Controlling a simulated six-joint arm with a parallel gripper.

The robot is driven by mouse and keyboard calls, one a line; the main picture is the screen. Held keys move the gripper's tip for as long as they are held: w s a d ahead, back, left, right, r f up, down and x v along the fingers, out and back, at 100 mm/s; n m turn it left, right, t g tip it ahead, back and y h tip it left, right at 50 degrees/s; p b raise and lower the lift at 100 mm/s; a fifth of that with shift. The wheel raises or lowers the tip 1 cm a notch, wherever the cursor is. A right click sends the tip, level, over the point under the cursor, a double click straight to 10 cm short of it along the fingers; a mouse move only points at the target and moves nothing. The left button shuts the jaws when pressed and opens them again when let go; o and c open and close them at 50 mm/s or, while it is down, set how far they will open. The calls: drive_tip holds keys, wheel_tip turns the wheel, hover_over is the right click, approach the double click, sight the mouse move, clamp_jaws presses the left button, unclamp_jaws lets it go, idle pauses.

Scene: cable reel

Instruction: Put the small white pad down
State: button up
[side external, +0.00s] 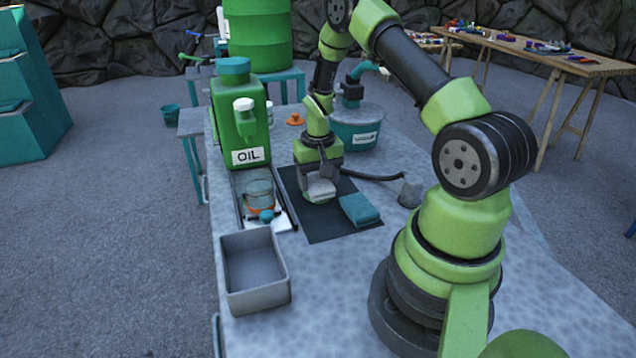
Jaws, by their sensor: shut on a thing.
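My gripper (319,180) points down over the dark mat (328,222) on the workbench. It is shut on the small white pad (320,190), which shows as a pale piece at the fingertips. The pad is over the upper middle of the mat. I cannot tell whether it touches the mat or hangs just above it. The fingers partly hide it. A teal block (360,210) lies on the right part of the mat, to the lower right of my gripper.
A green oil can (240,125) stands left of my gripper. An orange-and-teal jar (260,197) stands in front of it. A grey open bin (252,272) is at the front left. A teal round tank (357,128) with a dark hose is behind. A grey cup (410,193) stands right of the mat.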

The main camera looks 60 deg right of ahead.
drive_tip(key=shift+f, duration=0.6)
drive_tip(key=o, duration=0.9)
drive_tip(key=shift+f, duration=0.15)
